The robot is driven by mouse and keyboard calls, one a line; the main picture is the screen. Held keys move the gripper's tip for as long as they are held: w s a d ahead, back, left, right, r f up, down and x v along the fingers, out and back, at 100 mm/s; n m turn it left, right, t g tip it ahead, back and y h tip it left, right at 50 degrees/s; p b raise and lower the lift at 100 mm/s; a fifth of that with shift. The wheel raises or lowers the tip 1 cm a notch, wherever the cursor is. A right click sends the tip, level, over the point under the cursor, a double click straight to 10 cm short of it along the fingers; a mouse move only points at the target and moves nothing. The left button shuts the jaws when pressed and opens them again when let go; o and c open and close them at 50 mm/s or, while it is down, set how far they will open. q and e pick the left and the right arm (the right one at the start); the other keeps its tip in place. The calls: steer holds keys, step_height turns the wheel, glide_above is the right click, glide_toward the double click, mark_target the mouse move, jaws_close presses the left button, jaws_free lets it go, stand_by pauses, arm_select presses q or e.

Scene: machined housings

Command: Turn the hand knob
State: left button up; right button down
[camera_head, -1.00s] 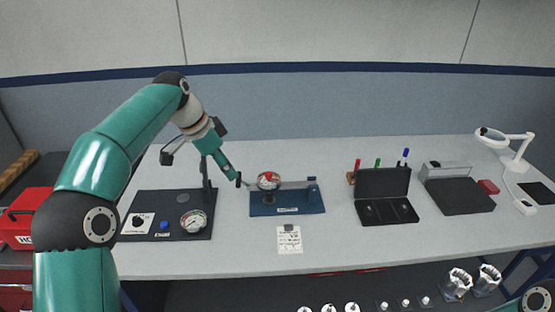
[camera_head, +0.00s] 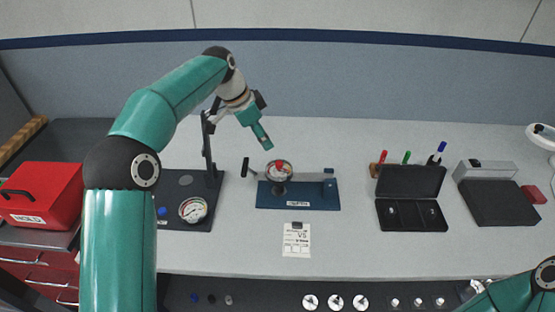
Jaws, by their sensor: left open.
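A small black knob (camera_head: 245,167) with a short stem sticks out at the left end of the blue fixture (camera_head: 298,195); it looks like the hand knob. The fixture also carries a round dial gauge (camera_head: 279,170) with a red mark. My left gripper (camera_head: 265,141) is open, pointing down and right, with its tip just above and behind the dial in the picture. It appears clear of knob and dial, and I see nothing in it.
Left is a dark board (camera_head: 178,180) with a post, a pressure gauge (camera_head: 193,210) and a blue button, partly behind my arm. A paper tag (camera_head: 297,240) lies in front of the fixture. An open black case (camera_head: 411,215) and pens stand right. A red toolbox (camera_head: 40,195) is far left.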

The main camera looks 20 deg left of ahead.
mark_target(278, 163)
arm_select(q)
steer(key=p+x, duration=0.1)
steer(key=x, duration=1)
steer(key=shift+p, duration=0.3)
jaws_close()
steer(key=shift+w+f+b, duration=0.1)
steer(key=shift+b, duration=0.4)
steer(key=shift+n, duration=0.3)
